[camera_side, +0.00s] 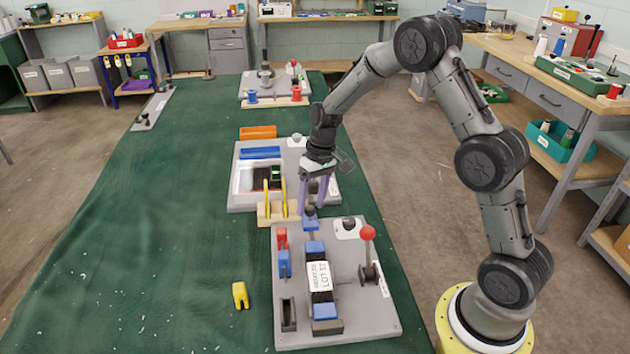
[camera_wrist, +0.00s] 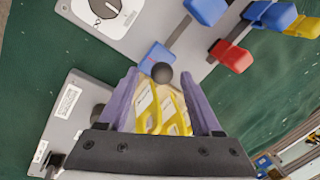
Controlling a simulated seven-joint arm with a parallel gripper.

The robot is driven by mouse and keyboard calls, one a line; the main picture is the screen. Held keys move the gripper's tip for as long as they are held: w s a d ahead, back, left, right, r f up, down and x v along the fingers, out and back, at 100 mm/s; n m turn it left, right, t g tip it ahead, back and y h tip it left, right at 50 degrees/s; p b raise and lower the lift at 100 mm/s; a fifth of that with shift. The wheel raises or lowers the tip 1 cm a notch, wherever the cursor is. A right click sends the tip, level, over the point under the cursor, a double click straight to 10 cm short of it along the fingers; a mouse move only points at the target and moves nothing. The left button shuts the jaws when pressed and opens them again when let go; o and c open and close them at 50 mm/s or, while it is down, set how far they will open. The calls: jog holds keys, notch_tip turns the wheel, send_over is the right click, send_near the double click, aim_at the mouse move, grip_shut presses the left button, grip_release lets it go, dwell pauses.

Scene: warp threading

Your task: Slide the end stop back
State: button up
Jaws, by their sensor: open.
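The end stop appears to be the blue block with a black ball knob (camera_side: 311,223) at the far end of the middle rail on the near grey board (camera_side: 365,315). In the wrist view its blue block (camera_wrist: 157,54) and black ball (camera_wrist: 161,72) show at the fingertips. My gripper (camera_side: 312,200) has two purple fingers, apart and pointing down, at the far edge of this board. In the wrist view the ball sits between the open fingertips (camera_wrist: 159,76); contact cannot be told. A white-labelled block (camera_side: 319,280) and blue blocks (camera_side: 325,311) lie along the rail.
Yellow hooks (camera_side: 267,199) stand in a wooden rack just beyond the board, close to my fingers. A red-ball lever (camera_side: 367,233), dial (camera_side: 348,228) and red block (camera_side: 282,237) flank the rail. A yellow piece (camera_side: 240,295) lies on the green mat, mostly clear at left.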

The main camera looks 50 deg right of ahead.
notch_tip(320, 180, up, 13)
jog(key=d, duration=0.2)
jog(key=shift+s+d, duration=0.25)
jog(key=shift+d, duration=0.05)
jog(key=shift+a, duration=0.15)
notch_tip(320, 180, up, 9)
jog(key=n+t, duration=0.1)
jog(key=t, duration=0.1)
send_over(316, 218)
jog(key=s+a, duration=0.3)
jog(key=s, duration=0.1)
jog(key=s+a+r+n+t+h, duration=0.1)
jog(key=s+a+r, duration=0.25)
jog(key=s, duration=0.55)
jog(key=s+f+t, duration=0.1)
jog(key=s+f, duration=0.1)
jog(key=s, duration=0.5)
jog(key=s+f+t+h, duration=0.1)
jog(key=s+f, duration=0.2)
jog(key=s, duration=0.4)
jog(key=shift+s+f, duration=0.25)
jog(key=shift+f, duration=0.1)
